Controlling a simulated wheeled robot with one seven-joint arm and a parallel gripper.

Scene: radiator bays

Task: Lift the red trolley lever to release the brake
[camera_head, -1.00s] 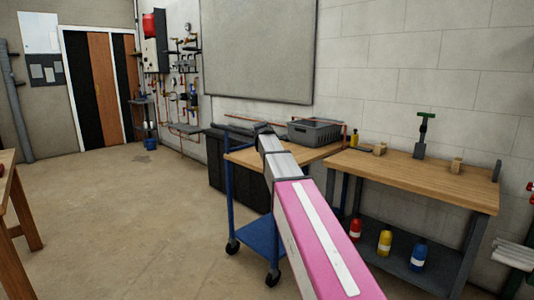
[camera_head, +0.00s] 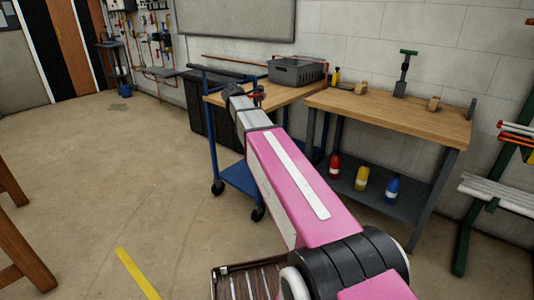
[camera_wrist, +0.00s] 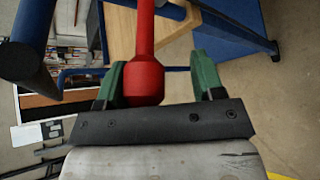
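The red lever (camera_wrist: 145,50) runs down the wrist view and ends in a thick red knob. The knob lies between the two green fingers of my gripper (camera_wrist: 162,80). The fingers are apart, with a clear gap between knob and right finger; the knob is close to the left finger, and I cannot tell whether they touch. In the head view a small red part, seemingly the lever (camera_head: 258,96), shows beside my arm's end. The trolley (camera_head: 241,180) has a blue frame, a lower shelf and a wooden top. My arm hides part of it.
A grey crate (camera_head: 297,71) stands on the wooden top. A wooden workbench (camera_head: 400,112) stands to the right, with several bottles on its lower shelf. A rack (camera_head: 464,238) with pipes is at far right. The floor (camera_head: 110,190) left of the trolley is mostly open.

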